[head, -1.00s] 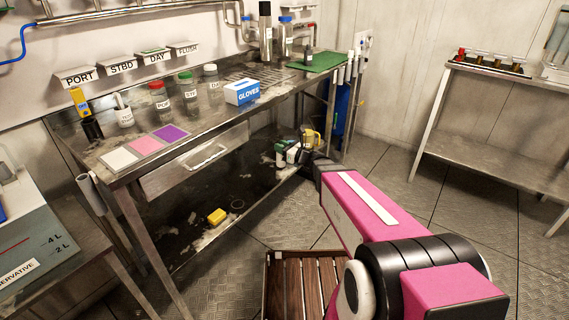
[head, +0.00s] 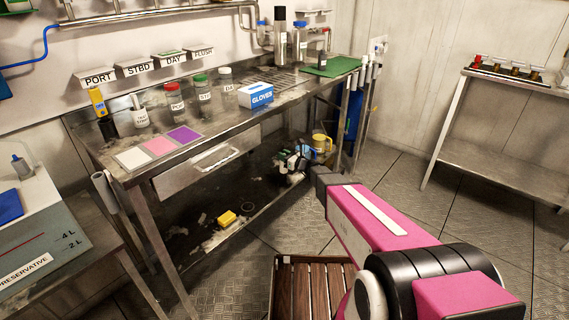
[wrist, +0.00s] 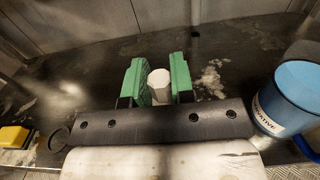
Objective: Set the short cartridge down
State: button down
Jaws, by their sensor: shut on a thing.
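The short cartridge, a white cylinder (wrist: 159,87), is upright between the green fingers of my gripper (wrist: 158,82) in the wrist view. My gripper is shut on it, over the dark lower shelf (wrist: 70,85) of the steel bench. The cartridge's lower end is hidden, so I cannot tell whether it touches the shelf. In the head view my gripper (head: 288,160) is small, under the bench top near the lower shelf's right end.
A blue labelled container (wrist: 293,98) stands close on the right in the wrist view. A yellow block (wrist: 14,137) and a dark ring (wrist: 59,140) lie to the left. A yellow jug (head: 321,142) is behind my gripper in the head view. The shelf's middle is mostly clear.

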jog(key=shift+w+d+f, duration=0.1)
jog(key=shift+w+f, duration=0.4)
jog(key=shift+w, duration=0.3)
jog(key=shift+s+f, duration=0.1)
jog(key=shift+f, duration=1.8)
jog(key=shift+f, duration=0.1)
jog(key=c, duration=1)
grip_release()
